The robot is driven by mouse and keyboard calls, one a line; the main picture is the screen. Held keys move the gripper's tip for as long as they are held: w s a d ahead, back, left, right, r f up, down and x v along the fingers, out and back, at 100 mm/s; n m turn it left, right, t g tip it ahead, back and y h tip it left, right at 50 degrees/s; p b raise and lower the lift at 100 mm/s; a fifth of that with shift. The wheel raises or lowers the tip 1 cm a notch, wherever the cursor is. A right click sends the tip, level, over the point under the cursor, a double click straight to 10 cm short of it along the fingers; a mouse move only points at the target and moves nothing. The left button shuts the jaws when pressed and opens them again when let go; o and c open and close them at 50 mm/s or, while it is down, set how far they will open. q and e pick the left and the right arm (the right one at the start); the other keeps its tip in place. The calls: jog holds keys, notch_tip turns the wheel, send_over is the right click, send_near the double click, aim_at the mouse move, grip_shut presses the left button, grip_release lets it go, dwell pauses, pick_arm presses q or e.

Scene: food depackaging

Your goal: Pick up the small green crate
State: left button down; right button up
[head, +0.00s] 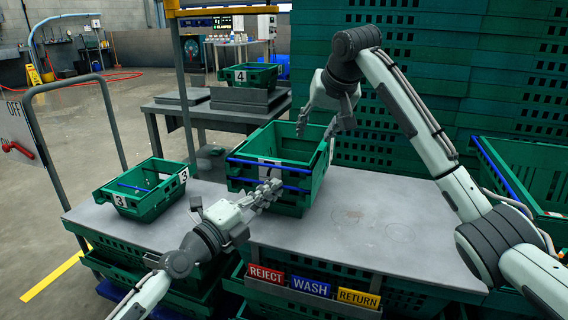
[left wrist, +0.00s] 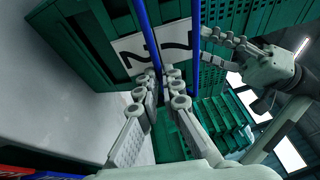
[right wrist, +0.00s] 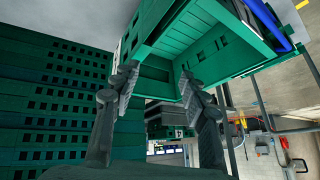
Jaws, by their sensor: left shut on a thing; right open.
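A green crate with blue bars (head: 290,208) stands on the grey tabletop, its open top up and empty as far as I see. My left gripper (head: 270,190) is shut on its front side, beside the white label. In the left wrist view the fingers (left wrist: 165,92) close at a blue bar next to a label with a 2. My right gripper (head: 319,122) is open at the crate's back right corner. In the right wrist view its fingers (right wrist: 158,88) are spread below the crate wall; contact is unclear. A smaller green crate marked 3 (head: 148,203) stands apart at the left.
The grey tabletop (head: 375,215) is clear to the right. A green crate marked 4 (head: 235,76) stands on a table behind. Tall green crate stacks (head: 430,60) rise behind my right arm. Red, blue and yellow signs reading REJECT, WASH and RETURN (head: 311,286) line the front edge.

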aim_at(322, 147)
jog(key=r+m, duration=0.1)
jog(key=d+m+g+h, duration=0.1)
jog(key=m, duration=0.1)
jog(key=shift+s+d+r, duration=0.2)
jog(key=shift+s+r, duration=0.2)
jog(key=shift+m+g+h, duration=0.4)
jog(key=shift+m+g, duration=0.1)
jog(key=shift+m, duration=0.1)
jog(key=x, duration=0.5)
jog(key=shift+w+d+f, duration=0.1)
jog(key=shift+d+f, duration=0.2)
jog(key=shift+f, duration=0.1)
jog(key=x, duration=0.5)
jog(key=shift+w+d+f, duration=0.2)
jog(key=shift+w+f, duration=0.05)
jog(key=shift+w, duration=0.05)
jog(key=c, duration=1)
grip_shut()
jog(key=shift+a+r, duration=0.1)
jog(key=shift+r, duration=0.05)
